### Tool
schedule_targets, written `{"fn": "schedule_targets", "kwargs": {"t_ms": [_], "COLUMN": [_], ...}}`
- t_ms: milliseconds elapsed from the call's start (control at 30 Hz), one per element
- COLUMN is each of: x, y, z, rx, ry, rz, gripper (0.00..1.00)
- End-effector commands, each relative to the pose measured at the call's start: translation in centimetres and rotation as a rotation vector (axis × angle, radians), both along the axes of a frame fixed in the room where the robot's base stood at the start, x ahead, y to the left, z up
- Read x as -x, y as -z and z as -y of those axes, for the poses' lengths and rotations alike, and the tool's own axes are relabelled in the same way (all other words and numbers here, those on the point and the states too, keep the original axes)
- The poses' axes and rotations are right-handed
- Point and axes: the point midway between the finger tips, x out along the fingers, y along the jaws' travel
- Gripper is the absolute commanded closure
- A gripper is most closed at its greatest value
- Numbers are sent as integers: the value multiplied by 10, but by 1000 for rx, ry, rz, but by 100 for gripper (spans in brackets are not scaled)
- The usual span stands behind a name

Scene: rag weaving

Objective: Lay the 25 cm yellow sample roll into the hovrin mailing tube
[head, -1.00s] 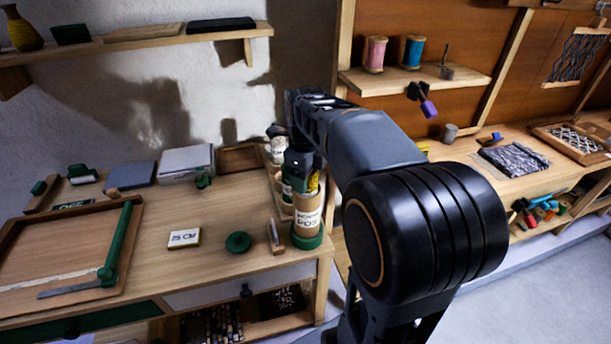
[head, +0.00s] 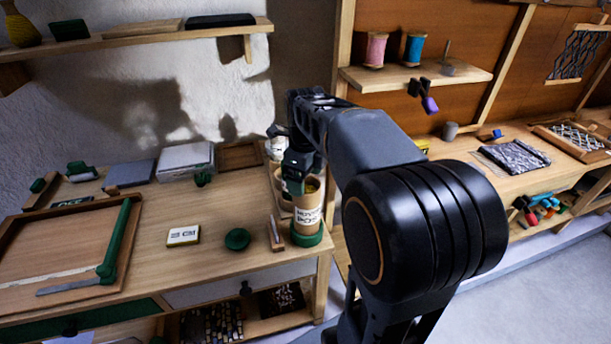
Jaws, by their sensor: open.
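The mailing tube (head: 307,222) stands upright in a green base at the right front corner of the left workbench. It is brown cardboard with a white printed label. A small patch of the yellow roll (head: 313,186) shows at the tube's mouth, so the roll appears to be inside with its top near the rim. Most of it is hidden by the tube and my gripper. My gripper (head: 298,185) points down at the tube's mouth, open, with its green fingertips close to the roll. Whether the fingers touch the roll or rim cannot be seen.
A green round cap (head: 238,239), a small white card (head: 183,236) and a small wooden stand (head: 275,234) lie left of the tube. White jars (head: 278,147) stand behind it. A paper trimmer (head: 80,255) fills the bench's left. The bench's middle is mostly clear.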

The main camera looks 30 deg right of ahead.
Motion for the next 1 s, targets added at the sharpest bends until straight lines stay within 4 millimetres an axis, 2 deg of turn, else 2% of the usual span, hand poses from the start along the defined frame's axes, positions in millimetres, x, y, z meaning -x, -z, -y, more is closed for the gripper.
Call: {"fn": "schedule_targets", "kwargs": {"t_ms": [233, 367, 800, 1000], "x": [0, 0, -1, -1], "y": [-1, -12, -99, -125], "z": [0, 0, 0, 1], "rx": [0, 0, 1, 0], "ry": [0, 0, 0, 0], "rz": [-1, 1, 3, 1], "gripper": [17, 17, 17, 17]}}
